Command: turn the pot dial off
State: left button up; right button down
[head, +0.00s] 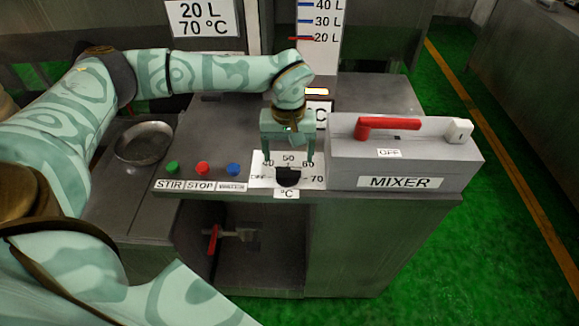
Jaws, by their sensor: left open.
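The pot dial (288,176) is a dark knob on a white scale plate (262,180). The plate carries the marks OFF, 40, 50, 60 and 70, with a °C label below. My left gripper (288,158) points down over the plate, its two fingers apart on either side of the 50 mark, just above and behind the dial. It looks empty. I cannot tell whether the fingers touch the plate, and the dial's exact pointer direction is unclear. My right gripper is not in view.
Right of the dial stands the grey MIXER box (400,160) with a red lever (385,124). Green, red (202,168) and blue buttons lie left of the dial. A metal bowl (144,142) stands farther left. A red-handled valve (213,238) is below the counter.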

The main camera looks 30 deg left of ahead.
aim_at(289, 168)
pick_arm(q)
notch_tip(289, 168, down, 5)
jog(key=shift+r+b, duration=0.15)
jog(key=shift+b, duration=0.25)
jog(key=c, duration=1)
jog(key=shift+r, duration=0.1)
